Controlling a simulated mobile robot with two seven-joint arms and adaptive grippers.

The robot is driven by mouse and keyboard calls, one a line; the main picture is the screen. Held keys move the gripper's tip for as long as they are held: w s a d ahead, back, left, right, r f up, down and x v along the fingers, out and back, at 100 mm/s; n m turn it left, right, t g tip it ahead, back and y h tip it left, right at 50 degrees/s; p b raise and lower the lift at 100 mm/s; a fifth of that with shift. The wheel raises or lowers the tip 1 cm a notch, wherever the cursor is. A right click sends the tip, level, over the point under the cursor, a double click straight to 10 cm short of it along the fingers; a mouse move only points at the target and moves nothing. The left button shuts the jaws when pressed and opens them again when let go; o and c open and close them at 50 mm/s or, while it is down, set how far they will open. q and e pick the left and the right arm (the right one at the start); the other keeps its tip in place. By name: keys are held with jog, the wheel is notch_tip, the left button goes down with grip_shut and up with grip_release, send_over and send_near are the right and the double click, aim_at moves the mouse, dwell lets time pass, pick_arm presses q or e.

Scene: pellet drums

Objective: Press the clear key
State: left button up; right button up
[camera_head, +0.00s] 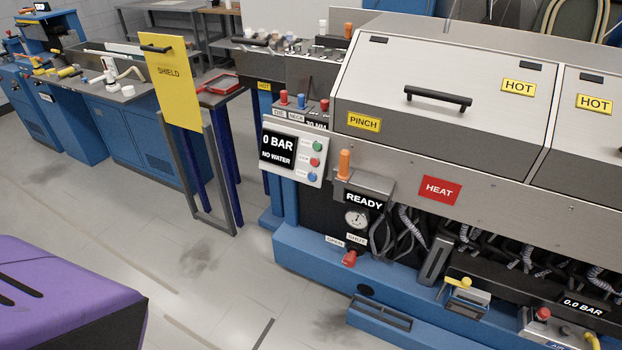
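A grey control panel (294,178) is mounted on the front left of the large machine. Its black display (278,150) reads "0 BAR" and "NO WATER". To the right of the display are a green key (317,146), a red key (315,161) and a blue key (311,176) in a column. The small labels beside these keys are too small to read, so I cannot tell which one is the clear key. Neither of my grippers is in view.
A yellow shield plate (172,85) stands on a frame left of the panel. An orange-handled box reading "READY" (364,201) juts out right of the panel. Hood covers (440,100) carry "HOT" signs.

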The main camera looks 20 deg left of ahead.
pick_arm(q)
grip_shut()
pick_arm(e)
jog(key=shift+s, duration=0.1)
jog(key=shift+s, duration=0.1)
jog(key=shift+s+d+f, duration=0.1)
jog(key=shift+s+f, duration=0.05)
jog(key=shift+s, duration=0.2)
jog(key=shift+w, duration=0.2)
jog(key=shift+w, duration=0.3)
